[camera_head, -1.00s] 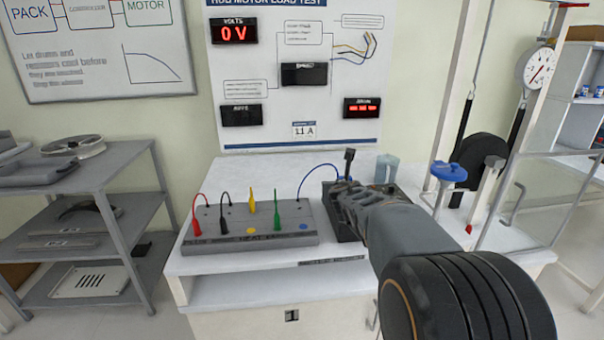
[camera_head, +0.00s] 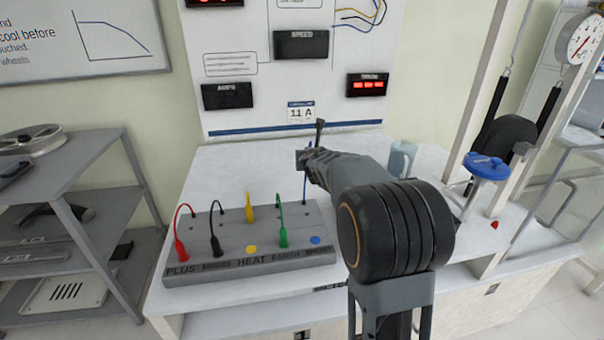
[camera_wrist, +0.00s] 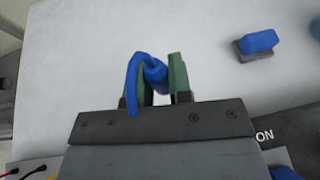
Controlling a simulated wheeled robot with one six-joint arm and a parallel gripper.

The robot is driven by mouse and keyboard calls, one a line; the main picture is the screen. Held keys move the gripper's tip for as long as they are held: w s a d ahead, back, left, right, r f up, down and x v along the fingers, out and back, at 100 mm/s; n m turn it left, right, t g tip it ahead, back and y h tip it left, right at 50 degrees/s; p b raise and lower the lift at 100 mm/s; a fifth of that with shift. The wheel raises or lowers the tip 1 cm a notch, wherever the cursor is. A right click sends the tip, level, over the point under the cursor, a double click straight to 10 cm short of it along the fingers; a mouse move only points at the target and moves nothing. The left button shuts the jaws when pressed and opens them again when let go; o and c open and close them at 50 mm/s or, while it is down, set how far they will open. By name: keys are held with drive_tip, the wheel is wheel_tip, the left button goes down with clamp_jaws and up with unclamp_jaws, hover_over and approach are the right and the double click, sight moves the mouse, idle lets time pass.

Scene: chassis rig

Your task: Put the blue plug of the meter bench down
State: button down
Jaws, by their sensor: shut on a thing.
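My gripper (camera_head: 303,160) is above the white bench top (camera_head: 240,160), behind the right part of the grey meter board (camera_head: 200,262). In the wrist view its two green fingers (camera_wrist: 163,80) are shut on the blue plug (camera_wrist: 154,70), with blue cord looping down at its left. In the head view the blue cord (camera_head: 305,187) runs down toward the back of the board, and the plug is mostly hidden. The board's blue spot (camera_head: 315,240) is bare.
The wrist view shows bare white bench beyond the fingers and a blue block on a dark base (camera_wrist: 257,43). A pale cup (camera_head: 402,158) stands behind my arm. A frame with a blue handwheel (camera_head: 487,165) stands right; a grey shelf (camera_head: 75,215) stands left.

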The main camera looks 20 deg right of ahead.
drive_tip(key=w+f+b, duration=0.1)
drive_tip(key=w+f, duration=0.2)
drive_tip(key=w+f+b, duration=0.1)
drive_tip(key=w+f, duration=0.2)
drive_tip(key=shift+w+a+f, duration=0.1)
drive_tip(key=shift+w+f, duration=0.05)
drive_tip(key=shift+w, duration=0.2)
drive_tip(key=shift+w+f+b, duration=0.15)
drive_tip(key=shift+f+b, duration=0.5)
drive_tip(key=shift+f, duration=0.3)
drive_tip(key=shift+w+f+b, duration=0.15)
drive_tip(key=shift+f+b, duration=0.5)
drive_tip(key=shift+f, duration=0.25)
drive_tip(key=shift+f, duration=0.1)
drive_tip(key=shift+f, duration=0.15)
drive_tip(key=c, duration=1)
unclamp_jaws()
drive_tip(key=shift+c, duration=0.2)
drive_tip(key=shift+r, duration=0.3)
drive_tip(key=v, duration=1.2)
drive_tip(key=shift+s+f, duration=0.1)
